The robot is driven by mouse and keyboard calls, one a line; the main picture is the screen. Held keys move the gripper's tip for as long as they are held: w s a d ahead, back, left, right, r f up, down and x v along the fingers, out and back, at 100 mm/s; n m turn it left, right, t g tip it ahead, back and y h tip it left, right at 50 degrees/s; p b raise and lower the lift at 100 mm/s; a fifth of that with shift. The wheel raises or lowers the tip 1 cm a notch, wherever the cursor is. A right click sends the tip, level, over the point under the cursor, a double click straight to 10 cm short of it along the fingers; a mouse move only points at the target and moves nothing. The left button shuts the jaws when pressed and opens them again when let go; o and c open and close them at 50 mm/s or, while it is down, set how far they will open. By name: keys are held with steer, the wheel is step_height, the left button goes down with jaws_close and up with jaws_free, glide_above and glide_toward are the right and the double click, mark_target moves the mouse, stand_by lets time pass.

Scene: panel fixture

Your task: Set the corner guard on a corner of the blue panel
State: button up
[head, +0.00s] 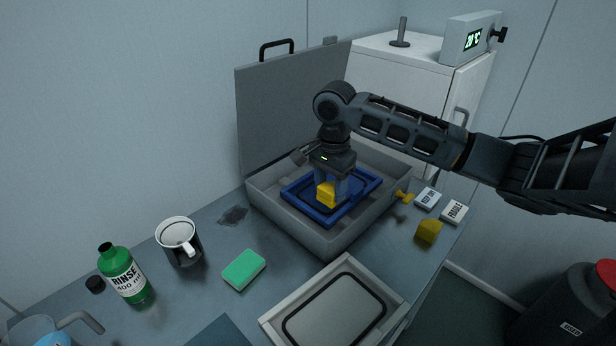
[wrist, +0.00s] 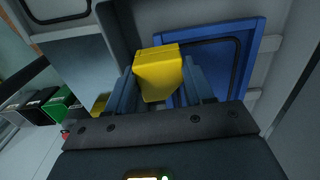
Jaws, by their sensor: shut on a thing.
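The blue panel (head: 362,184) is a blue frame with a dark line inside it, lying in the open grey case. It also shows in the wrist view (wrist: 258,35), beyond my gripper. My gripper (head: 335,192) points down over the panel and is shut on a yellow corner guard (head: 326,195). In the wrist view, the guard (wrist: 158,73) sits between the two fingers, in front of the panel's near left part. I cannot tell whether the guard touches the panel. Another yellow piece (head: 428,232) lies on the table, right of the case.
The grey case (head: 318,238) has walls around the panel and a raised lid (head: 285,105) behind. A framed tray (head: 268,322) stands in front. A green sponge (head: 243,270), a mug (head: 178,238) and a green bottle (head: 124,275) are left. Two small boxes (head: 454,212) are right.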

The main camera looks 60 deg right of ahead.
mark_target(327, 220)
steer(key=shift+w+f, duration=0.1)
steer(key=shift+w, duration=0.05)
steer(key=shift+f, duration=1.25)
step_height(327, 220, down, 3)
steer(key=b, duration=0.3)
steer(key=shift+f, duration=1.15)
steer(key=o, duration=1.1)
steer(key=shift+r+b, duration=0.45)
steer(key=shift+r, duration=3.45)
